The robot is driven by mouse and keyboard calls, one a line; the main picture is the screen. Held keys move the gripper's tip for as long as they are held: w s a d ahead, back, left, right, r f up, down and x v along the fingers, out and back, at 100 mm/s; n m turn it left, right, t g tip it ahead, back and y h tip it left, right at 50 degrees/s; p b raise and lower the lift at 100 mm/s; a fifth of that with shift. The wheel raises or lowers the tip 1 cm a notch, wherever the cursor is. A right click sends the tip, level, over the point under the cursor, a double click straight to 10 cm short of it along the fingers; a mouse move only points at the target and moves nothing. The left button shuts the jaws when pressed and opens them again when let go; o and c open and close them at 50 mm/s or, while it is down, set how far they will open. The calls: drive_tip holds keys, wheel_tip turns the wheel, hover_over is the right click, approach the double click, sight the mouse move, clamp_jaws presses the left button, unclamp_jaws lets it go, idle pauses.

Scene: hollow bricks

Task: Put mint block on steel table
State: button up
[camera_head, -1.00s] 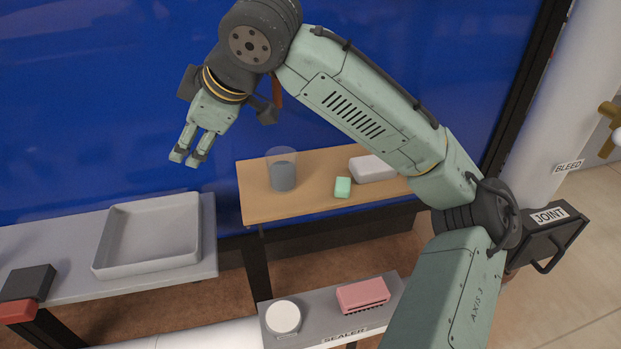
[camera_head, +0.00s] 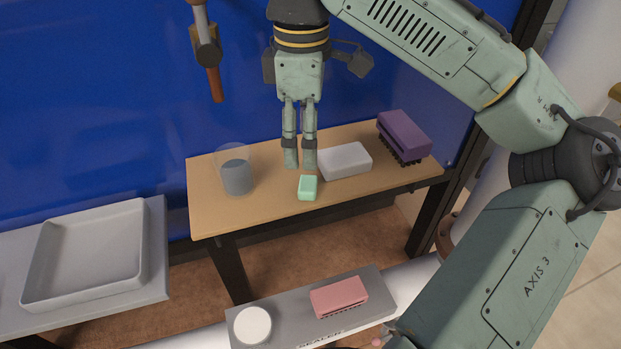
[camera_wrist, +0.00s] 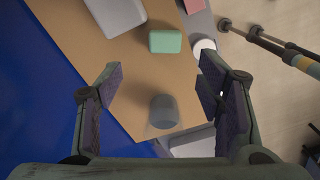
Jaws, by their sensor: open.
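The mint block (camera_head: 307,188) lies on the wooden table near its front edge, and it also shows in the wrist view (camera_wrist: 165,41). My gripper (camera_head: 300,165) points down, open and empty, with its fingertips just above the block in the head picture. In the wrist view my gripper's fingers (camera_wrist: 160,72) are wide apart, and the block is beyond them towards the top, not between them. A grey table (camera_head: 152,268), which looks like the steel one, stands at the left with a shallow grey tray (camera_head: 135,270) on it.
The wooden table (camera_head: 215,208) also holds a clear cup with grey contents (camera_head: 236,176), a white block (camera_head: 346,160) and a purple brush-like block (camera_head: 404,135). In front, a grey shelf (camera_head: 290,325) carries a white disc (camera_head: 252,325) and a pink brush-like block (camera_head: 338,297). A hammer (camera_head: 207,55) hangs behind.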

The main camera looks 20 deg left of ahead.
sight(304, 183)
drive_tip(key=f, duration=0.8)
drive_tip(key=shift+s+f+p, duration=0.1)
drive_tip(key=shift+s+p, duration=0.2)
drive_tip(key=shift+s, duration=0.05)
drive_tip(key=shift+d, duration=0.1)
drive_tip(key=c, duration=1)
